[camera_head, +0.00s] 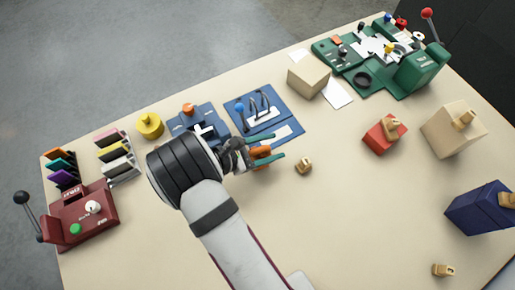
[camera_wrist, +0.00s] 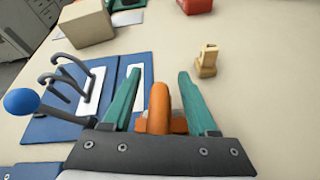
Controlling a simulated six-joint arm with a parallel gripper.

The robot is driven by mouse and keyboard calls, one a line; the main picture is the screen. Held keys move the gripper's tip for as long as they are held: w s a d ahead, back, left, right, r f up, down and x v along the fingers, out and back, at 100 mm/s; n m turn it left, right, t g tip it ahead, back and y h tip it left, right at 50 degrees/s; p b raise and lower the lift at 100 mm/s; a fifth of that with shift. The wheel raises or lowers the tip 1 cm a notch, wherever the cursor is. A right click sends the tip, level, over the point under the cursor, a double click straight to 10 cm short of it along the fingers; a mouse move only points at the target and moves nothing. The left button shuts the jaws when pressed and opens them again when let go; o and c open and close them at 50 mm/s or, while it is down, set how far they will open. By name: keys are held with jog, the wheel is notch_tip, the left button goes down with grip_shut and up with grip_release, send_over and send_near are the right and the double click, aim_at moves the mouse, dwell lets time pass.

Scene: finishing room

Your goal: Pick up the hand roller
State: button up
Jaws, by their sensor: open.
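My gripper (camera_head: 277,147) is open, with its two green fingers pointing right, near the middle of the table. Between the fingers is an orange rounded piece (camera_head: 261,152), which looks like the hand roller. In the wrist view the orange piece (camera_wrist: 158,105) stands between the open fingers (camera_wrist: 156,78), with lower orange parts at both sides. Gaps show between its upper part and the fingers. Its lower end is hidden behind my gripper's dark body, so I cannot tell what it rests on.
A blue board (camera_head: 278,108) with black hooks and a blue ball lies close beside my gripper. A small wooden stamp (camera_head: 304,166) stands just right of the fingertips. A tan block (camera_head: 309,80) and red block (camera_head: 381,138) stand farther off.

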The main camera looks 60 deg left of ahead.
jog(key=shift+w, duration=0.15)
grip_shut()
dwell(0.4)
